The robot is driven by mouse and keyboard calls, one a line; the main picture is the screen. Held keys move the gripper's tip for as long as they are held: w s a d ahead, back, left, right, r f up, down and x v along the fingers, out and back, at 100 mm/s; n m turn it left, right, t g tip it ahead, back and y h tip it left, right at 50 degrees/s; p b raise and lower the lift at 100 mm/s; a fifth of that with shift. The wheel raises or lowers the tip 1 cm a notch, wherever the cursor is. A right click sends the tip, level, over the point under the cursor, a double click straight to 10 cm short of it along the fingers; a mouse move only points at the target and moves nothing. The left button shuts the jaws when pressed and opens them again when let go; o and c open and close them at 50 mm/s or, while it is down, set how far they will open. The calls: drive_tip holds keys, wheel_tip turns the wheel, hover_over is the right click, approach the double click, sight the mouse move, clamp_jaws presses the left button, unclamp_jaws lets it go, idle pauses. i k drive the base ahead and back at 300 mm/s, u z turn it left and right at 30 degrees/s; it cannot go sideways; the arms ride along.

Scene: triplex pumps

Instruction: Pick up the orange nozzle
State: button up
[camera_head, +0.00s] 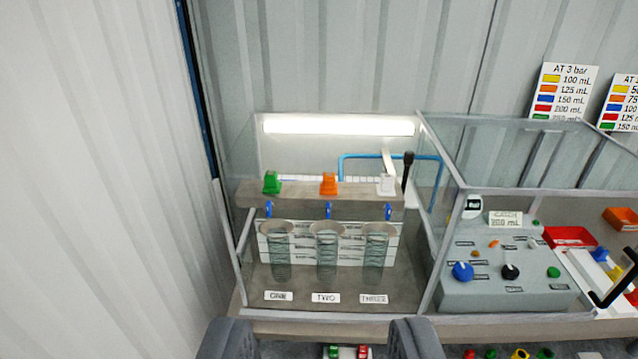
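The orange nozzle (329,184) sits in the middle position on top of a grey-brown bar (300,196) inside a clear case. A green nozzle (272,183) is to its left and a white one (386,184) to its right on the same bar. My gripper (321,338) shows as two dark grey fingers at the bottom edge. They are wide apart, with nothing held between them. The gripper is lower in the picture than the orange nozzle and apart from it.
Three clear cylinders (327,252) labelled ONE, TWO and THREE stand below the bar. The case has a framed edge (330,314) along the front. A black lever (407,172) stands right of the white nozzle. A control panel (500,290) and a red tray (568,236) are further right.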

sight(328, 186)
drive_tip(key=i, duration=0.95)
drive_tip(key=z, duration=0.1)
